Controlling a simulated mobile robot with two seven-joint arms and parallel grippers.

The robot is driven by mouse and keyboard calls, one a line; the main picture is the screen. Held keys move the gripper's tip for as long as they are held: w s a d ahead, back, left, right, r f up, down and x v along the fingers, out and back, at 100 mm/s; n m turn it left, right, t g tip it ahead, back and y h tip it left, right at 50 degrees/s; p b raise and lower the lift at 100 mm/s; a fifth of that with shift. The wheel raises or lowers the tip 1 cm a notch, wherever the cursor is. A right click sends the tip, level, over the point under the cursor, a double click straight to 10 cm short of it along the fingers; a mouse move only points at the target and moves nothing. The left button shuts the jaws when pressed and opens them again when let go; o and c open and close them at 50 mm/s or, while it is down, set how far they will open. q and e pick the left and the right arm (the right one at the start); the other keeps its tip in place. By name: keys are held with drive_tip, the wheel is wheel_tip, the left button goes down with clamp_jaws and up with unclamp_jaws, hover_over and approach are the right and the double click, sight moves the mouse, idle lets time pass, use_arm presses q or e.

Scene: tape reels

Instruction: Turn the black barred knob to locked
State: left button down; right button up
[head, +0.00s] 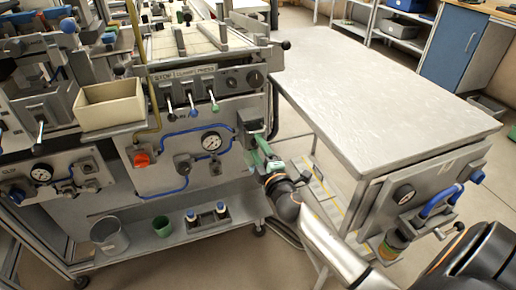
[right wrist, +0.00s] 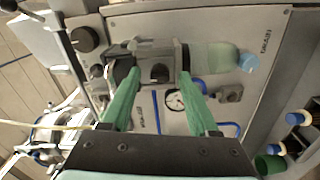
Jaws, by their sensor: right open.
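My right gripper (head: 262,148) is at the right end of the machine's front panel, beside a dark, block-like fitting (head: 250,121). In the right wrist view its two green fingers (right wrist: 160,76) are apart, with nothing held between them. A larger round black knob (right wrist: 88,38) is at the upper left of that view. In the head view two black knobs (head: 254,78) sit on the upper panel. My left gripper is not in view.
A pressure gauge (head: 211,141), blue hoses and an orange-red knob (head: 141,159) are on the panel. A bare metal table (head: 390,95) stands right. A beige bin (head: 109,105) sits left.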

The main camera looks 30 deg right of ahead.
drive_tip(key=shift+s, duration=0.1)
drive_tip(key=shift+s+a, duration=0.1)
drive_tip(key=shift+s, duration=0.2)
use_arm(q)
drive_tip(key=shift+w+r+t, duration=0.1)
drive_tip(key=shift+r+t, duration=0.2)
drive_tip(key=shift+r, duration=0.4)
use_arm(e)
drive_tip(key=v, duration=1.1)
drive_tip(key=shift+s, duration=0.35)
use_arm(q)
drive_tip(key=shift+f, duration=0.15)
use_arm(e)
drive_tip(key=shift+a, duration=0.2)
